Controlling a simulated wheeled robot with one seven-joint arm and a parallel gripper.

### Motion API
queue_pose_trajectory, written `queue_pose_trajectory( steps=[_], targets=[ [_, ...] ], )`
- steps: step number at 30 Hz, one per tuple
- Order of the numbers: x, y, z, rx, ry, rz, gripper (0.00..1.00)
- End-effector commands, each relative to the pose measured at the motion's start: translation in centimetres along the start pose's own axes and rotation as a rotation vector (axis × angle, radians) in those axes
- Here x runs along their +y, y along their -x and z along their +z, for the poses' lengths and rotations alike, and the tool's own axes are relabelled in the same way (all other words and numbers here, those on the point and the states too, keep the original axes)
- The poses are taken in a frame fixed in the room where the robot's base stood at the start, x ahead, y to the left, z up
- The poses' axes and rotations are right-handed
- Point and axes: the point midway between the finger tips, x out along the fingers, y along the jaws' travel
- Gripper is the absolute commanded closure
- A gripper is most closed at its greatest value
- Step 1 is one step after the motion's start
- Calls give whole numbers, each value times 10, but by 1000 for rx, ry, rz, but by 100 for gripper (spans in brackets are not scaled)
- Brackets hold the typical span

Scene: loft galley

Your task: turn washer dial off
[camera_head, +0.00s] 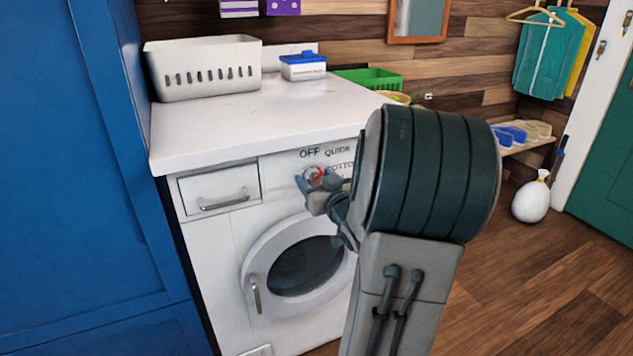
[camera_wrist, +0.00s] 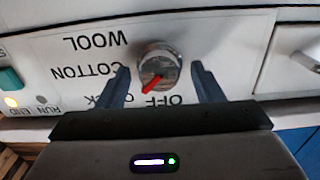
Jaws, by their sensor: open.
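The washer (camera_head: 215,255) is white, with its round door shut. Its dial (camera_wrist: 158,63) is a round metallic knob with a red pointer. In the wrist view, which shows the panel upside down, the pointer slants down-left, towards the side between the OFF and QUICK labels. OFF, COTTON and WOOL are readable; QUICK is partly hidden by a finger. My gripper (camera_wrist: 160,69) is open, one finger on each side of the dial, with visible gaps. In the head view my gripper (camera_head: 318,187) is at the panel, and the dial (camera_head: 315,174) is partly covered.
A detergent drawer (camera_head: 220,190) is shut left of the dial. A white basket (camera_head: 203,67) and a blue-lidded box (camera_head: 303,66) stand on the countertop (camera_head: 255,105). A blue cabinet (camera_head: 75,170) stands close on the left.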

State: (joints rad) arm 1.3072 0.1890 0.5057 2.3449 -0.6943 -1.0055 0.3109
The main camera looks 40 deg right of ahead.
Motion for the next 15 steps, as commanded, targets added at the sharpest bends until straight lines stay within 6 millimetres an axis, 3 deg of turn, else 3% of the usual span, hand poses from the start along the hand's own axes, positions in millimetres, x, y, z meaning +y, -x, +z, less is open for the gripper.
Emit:
queue_pose_trajectory(
  steps=[6,11,15],
  targets=[
    [0,0,0,0,0,0,42],
    [0,0,0,0,0,0,84],
    [0,0,0,0,1,0,84]
  ],
)
